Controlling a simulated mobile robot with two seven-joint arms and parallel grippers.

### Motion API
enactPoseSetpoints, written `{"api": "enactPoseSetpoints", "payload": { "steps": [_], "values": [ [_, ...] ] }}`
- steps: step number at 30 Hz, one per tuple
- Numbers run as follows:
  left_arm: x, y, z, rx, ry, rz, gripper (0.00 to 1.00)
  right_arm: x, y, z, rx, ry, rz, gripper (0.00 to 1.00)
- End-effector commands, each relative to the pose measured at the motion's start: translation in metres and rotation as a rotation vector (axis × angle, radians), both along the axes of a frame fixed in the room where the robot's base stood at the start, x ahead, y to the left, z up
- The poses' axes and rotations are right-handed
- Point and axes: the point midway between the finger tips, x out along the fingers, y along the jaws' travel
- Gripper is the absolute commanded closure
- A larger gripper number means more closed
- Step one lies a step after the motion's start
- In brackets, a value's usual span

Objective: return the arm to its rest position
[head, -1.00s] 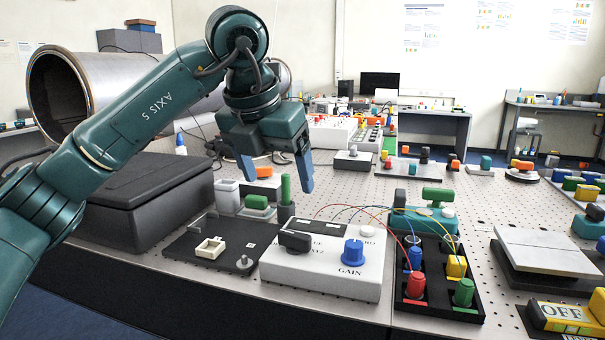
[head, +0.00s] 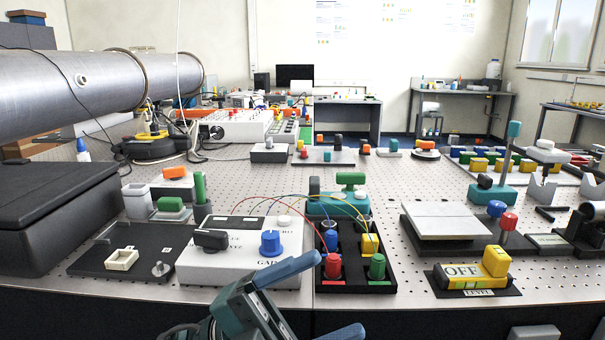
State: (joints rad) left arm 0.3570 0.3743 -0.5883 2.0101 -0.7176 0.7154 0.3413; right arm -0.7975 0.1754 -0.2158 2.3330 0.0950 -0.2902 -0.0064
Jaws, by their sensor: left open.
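My left gripper (head: 318,297) is low at the bottom middle of the head view, in front of the table's near edge. Its two blue fingers are spread apart with nothing between them. The upper finger overlaps the front of the white GAIN box (head: 212,264) in the picture. Most of my left arm is below the frame.
A large metal pipe (head: 70,95) lies at the left. Free surface shows mid-table.

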Motion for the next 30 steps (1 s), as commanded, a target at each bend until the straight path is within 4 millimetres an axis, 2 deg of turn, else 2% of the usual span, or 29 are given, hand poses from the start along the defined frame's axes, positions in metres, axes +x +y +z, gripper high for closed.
{"api": "enactPoseSetpoints", "payload": {
  "steps": [1,5,8,11,15,18,24,27,30],
  "values": [
    [0.005,0.010,-0.008,-0.082,0.128,0.058,0.20,0.000,0.000,0.000,0.000,0.000,0.000,1.00],
    [0.024,0.043,-0.038,-0.239,0.444,0.229,0.20,0.000,0.000,0.000,0.000,0.000,0.000,1.00],
    [0.032,0.072,-0.077,-0.320,0.699,0.366,0.20,0.000,0.000,0.000,0.000,0.000,0.000,1.00],
    [0.029,0.098,-0.124,-0.362,0.944,0.493,0.20,0.000,0.000,0.000,0.000,0.000,0.000,1.00],
    [0.012,0.122,-0.179,-0.375,1.211,0.617,0.20,0.000,0.000,0.000,0.000,0.000,0.000,1.00],
    [-0.004,0.134,-0.210,-0.369,1.358,0.680,0.20,0.000,0.000,0.000,0.000,0.000,0.000,1.00],
    [-0.043,0.151,-0.258,-0.338,1.604,0.772,0.20,0.000,0.000,0.000,0.000,0.000,0.000,1.00],
    [-0.065,0.157,-0.278,-0.318,1.718,0.809,0.20,0.000,0.000,0.000,0.000,0.000,0.000,1.00],
    [-0.063,0.157,-0.266,-0.297,1.734,0.825,0.20,0.001,0.000,0.013,-0.013,0.020,0.002,1.00]
  ]
}}
